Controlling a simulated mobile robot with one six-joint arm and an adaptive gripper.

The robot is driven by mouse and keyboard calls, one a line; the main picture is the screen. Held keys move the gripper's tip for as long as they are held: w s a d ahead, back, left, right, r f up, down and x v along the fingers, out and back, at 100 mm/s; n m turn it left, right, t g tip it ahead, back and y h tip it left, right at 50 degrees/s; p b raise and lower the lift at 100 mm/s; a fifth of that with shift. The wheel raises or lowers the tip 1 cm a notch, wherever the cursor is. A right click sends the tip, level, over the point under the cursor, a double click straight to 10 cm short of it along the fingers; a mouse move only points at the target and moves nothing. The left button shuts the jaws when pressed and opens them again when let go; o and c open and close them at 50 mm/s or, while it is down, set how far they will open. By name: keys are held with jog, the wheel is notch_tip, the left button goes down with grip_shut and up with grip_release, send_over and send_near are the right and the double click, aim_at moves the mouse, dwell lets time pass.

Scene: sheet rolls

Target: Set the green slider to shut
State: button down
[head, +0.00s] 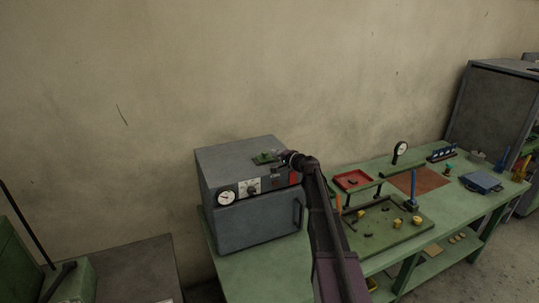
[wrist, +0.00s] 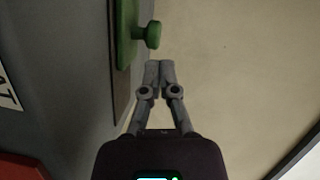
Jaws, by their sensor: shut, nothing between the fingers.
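The green slider (head: 265,158) is on top of the grey box-shaped machine (head: 240,155), near its right front part. In the wrist view the slider shows as a green plate with a round green knob (wrist: 152,35) sticking out to the right. A dark slot strip (wrist: 122,105) runs below the plate in that view. My gripper (wrist: 159,66) is shut and empty. Its fingertips are just below the knob in the wrist view; I cannot tell whether they touch it. In the head view my gripper (head: 288,157) is at the machine's top right edge, partly hidden by my arm.
The machine's front has a round gauge (head: 226,197), a red part (head: 295,178) and a door handle (head: 298,214). To the right, a green bench holds a red tray (head: 352,180), a green board (head: 385,228) with small parts, and a dial gauge (head: 400,149). The wall stands close behind.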

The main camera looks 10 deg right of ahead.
jog(key=p+v, duration=0.1)
jog(key=v, duration=1)
jog(key=shift+w+d, duration=0.15)
jog(key=shift+d, duration=0.3)
jog(key=s+a+f+n+g+b, duration=0.1)
jog(key=s+a+f+n+g, duration=0.7)
jog(key=s+a+f, duration=0.55)
jog(key=s+a+f+n+g+h, duration=0.1)
jog(key=s+f+g+h, duration=0.1)
jog(key=s, duration=0.7)
jog(key=s+a+f+n+g+h+b, duration=0.1)
jog(key=s+f+n+g+h, duration=0.1)
jog(key=s, duration=0.7)
jog(key=f+g+h, duration=0.1)
jog(key=g+h, duration=0.1)
jog(key=h, duration=0.1)
jog(key=shift+s+g, duration=0.2)
jog(key=shift+g, duration=0.1)
jog(key=shift+a, duration=0.1)
